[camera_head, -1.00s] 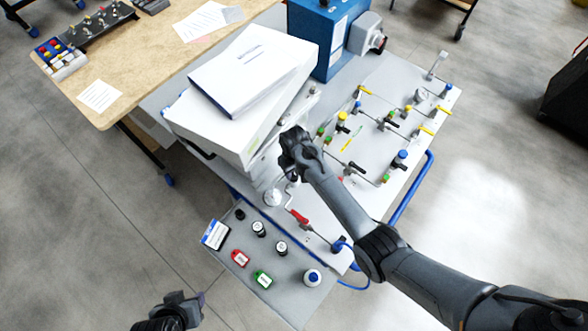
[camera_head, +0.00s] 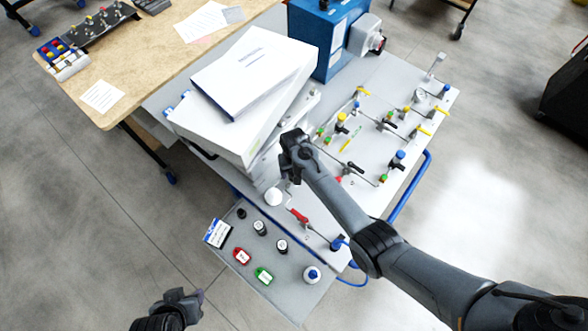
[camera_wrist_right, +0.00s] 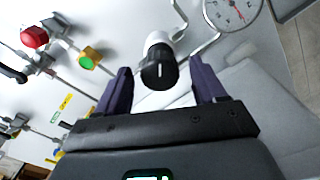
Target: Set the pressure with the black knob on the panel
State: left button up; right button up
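The black knob (camera_wrist_right: 158,72) sits on a white cylindrical body on the light grey panel (camera_wrist_right: 130,25), with a white mark on its face. In the right wrist view my right gripper (camera_wrist_right: 163,85) is open, one dark finger on each side of the knob's near end, with visible gaps. In the head view my right gripper (camera_head: 291,150) is over the panel's left part, beside the white box, and hides the knob. A round gauge (camera_wrist_right: 232,10) with a red needle is near the knob. My left gripper (camera_head: 185,298) is low at left, away from the panel; its opening is unclear.
A white box (camera_head: 235,120) with a booklet (camera_head: 243,72) on it stands close left of my right gripper. Valves with coloured handles (camera_head: 343,120) cover the panel to the right. A grey shelf (camera_head: 240,275) with bottles and tags is in front.

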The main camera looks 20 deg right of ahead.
jog(key=shift+r, duration=0.6)
notch_tip(320, 180, up, 10)
jog(key=shift+f+p, duration=0.2)
jog(key=shift+p, duration=0.15)
jog(key=shift+s, duration=0.1)
